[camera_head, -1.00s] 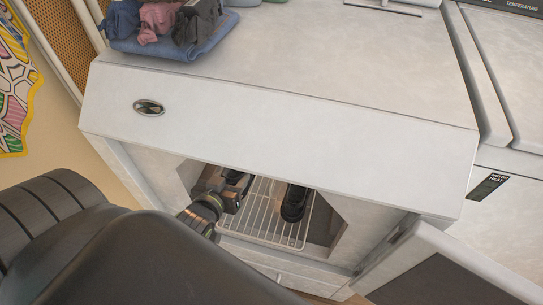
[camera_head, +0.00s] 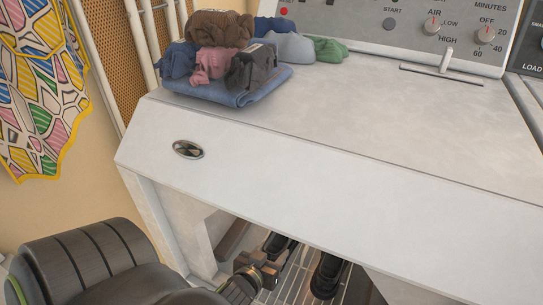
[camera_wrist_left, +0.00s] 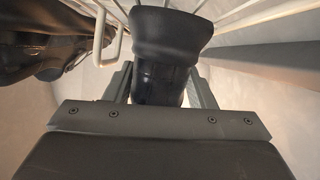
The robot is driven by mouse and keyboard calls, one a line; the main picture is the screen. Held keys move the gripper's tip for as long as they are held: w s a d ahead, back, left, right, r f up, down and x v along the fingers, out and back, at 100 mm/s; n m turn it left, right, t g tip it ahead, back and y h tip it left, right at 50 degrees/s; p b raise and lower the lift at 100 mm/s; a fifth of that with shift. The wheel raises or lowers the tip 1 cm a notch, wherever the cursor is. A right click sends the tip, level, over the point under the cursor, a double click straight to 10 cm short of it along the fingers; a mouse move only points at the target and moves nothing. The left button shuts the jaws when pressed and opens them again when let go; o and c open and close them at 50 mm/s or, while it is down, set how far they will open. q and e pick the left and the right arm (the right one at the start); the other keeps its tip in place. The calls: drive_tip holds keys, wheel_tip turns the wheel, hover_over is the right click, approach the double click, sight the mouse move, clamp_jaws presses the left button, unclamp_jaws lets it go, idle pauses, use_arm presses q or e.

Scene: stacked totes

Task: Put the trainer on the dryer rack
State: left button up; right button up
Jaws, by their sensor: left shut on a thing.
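The dryer rack (camera_head: 296,284), a white wire grid, sits inside the open dryer. My left gripper (camera_head: 266,262) is inside the opening at the left part of the rack, shut on a dark trainer (camera_head: 279,243) that is mostly hidden by the gripper and the dryer front. In the left wrist view the dark trainer (camera_wrist_left: 165,45) is between the two fingers, with rack wires (camera_wrist_left: 245,14) just beyond it. I cannot tell whether it rests on the rack. Another dark shoe (camera_head: 327,275) sits on the rack to the right. My right gripper is not in view.
The white dryer front (camera_head: 300,185) overhangs the opening and hides its upper part. A pile of folded clothes (camera_head: 225,85) lies on top, near the control panel (camera_head: 400,25). Another dark shoe-like shape (camera_wrist_left: 45,45) shows at the left of the wrist view.

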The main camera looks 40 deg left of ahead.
use_arm(q)
drive_tip(key=o, duration=1.1)
drive_tip(key=shift+s, duration=0.1)
drive_tip(key=shift+s+d+r, duration=0.1)
drive_tip(key=shift+s+r, duration=0.05)
drive_tip(key=shift+s, duration=0.1)
drive_tip(key=shift+p+v, duration=2.85)
drive_tip(key=shift+v, duration=2.75)
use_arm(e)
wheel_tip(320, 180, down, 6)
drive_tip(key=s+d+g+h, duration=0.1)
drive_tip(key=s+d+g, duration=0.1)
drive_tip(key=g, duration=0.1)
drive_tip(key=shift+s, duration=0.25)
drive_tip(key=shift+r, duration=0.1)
